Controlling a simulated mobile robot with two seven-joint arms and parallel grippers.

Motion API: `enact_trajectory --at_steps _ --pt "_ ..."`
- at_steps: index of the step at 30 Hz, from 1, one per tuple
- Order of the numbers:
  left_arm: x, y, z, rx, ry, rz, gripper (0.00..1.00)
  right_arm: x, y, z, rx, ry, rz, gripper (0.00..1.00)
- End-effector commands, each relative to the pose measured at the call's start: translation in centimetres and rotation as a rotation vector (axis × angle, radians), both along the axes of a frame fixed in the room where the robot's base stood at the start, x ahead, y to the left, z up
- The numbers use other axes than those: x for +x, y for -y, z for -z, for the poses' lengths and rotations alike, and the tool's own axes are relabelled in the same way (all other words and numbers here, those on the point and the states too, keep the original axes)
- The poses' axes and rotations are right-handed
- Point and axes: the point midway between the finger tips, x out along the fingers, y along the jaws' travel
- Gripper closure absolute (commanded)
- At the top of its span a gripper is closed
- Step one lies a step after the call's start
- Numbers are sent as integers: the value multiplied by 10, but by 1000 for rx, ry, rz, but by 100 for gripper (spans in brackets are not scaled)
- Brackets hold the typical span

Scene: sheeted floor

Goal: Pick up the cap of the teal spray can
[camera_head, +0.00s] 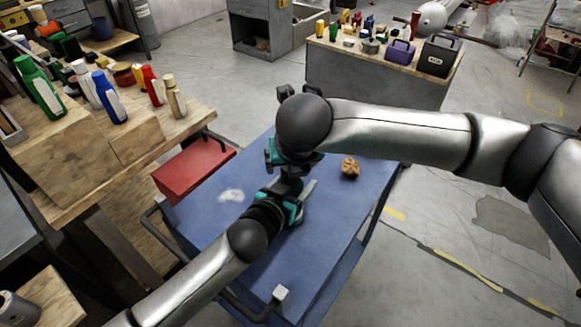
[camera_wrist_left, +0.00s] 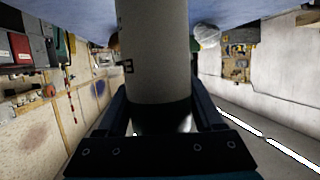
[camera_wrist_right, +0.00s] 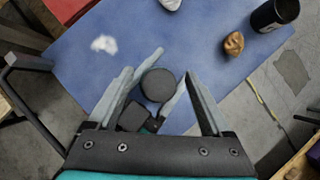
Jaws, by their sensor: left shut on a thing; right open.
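My left gripper (camera_head: 303,190) is shut on the spray can (camera_wrist_left: 155,50), whose body looks grey here with a dark marking. The can fills the middle of the left wrist view between the fingers. In the right wrist view its dark round top, which looks like the cap (camera_wrist_right: 158,85), faces up between the left gripper's pale fingers. My right gripper (camera_wrist_right: 160,82) is open above it, with one finger on each side of the cap and apart from it as far as I can see. In the head view my right arm and hand hide the can and cap.
A blue table top (camera_head: 225,225) lies beneath both grippers. A brown lump (camera_head: 349,168) and a black cup-like container (camera_wrist_right: 277,14) stand on it. A white patch (camera_head: 231,195) and a red box (camera_head: 193,168) are to the left. Several bottles stand on the wooden bench (camera_head: 135,140).

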Motion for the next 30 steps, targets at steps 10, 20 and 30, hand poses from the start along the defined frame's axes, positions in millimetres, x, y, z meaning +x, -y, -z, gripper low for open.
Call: enact_trajectory --at_steps 10,20,30 --pt "0 0 1 0 -1 0 93 0 0 0 1 -1 0 50" --pt "0 0 1 0 -1 0 93 0 0 0 1 -1 0 88" --pt "0 0 1 1 -2 -1 93 0 0 -1 0 0 0 100"
